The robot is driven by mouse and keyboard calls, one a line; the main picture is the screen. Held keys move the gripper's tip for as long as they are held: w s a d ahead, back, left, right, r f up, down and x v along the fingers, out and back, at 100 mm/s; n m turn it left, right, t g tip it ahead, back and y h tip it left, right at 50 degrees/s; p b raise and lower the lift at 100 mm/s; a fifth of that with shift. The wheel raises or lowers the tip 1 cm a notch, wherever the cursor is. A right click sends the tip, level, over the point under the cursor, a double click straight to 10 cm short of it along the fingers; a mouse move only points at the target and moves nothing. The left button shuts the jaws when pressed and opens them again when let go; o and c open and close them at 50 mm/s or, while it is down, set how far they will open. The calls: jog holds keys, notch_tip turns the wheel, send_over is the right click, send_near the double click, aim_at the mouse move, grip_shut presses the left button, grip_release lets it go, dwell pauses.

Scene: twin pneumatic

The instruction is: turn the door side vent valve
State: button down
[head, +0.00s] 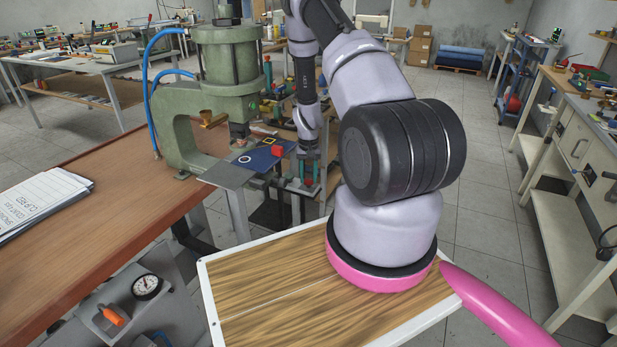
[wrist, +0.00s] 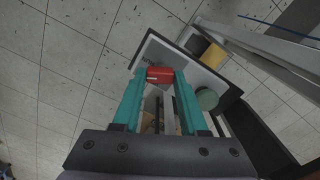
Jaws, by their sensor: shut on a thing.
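A red valve handle (wrist: 160,75) sits between the tips of my gripper's teal fingers in the wrist view. It stands at a pale panel (wrist: 150,47) with dark lettering. My gripper (wrist: 160,82) is shut on this handle. In the head view, my gripper (head: 309,172) points down beyond the press, to the right of its plate. The fingers and nearby parts hide most of the handle there. The wrist view does not show clearly how far the handle is turned.
A green round part (wrist: 207,98) and a yellow block (wrist: 213,55) are close to the right finger. In the head view, the green press (head: 225,70) and its plate (head: 228,174) stand left of my arm. An orange handle (head: 110,314) and gauge (head: 147,287) are at lower left.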

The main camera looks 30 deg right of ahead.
aim_at(309, 179)
jog(key=m, duration=0.5)
dwell(0.6)
jog(key=shift+c, duration=2.2)
grip_release()
notch_tip(309, 179, up, 11)
jog(key=shift+f, duration=0.1)
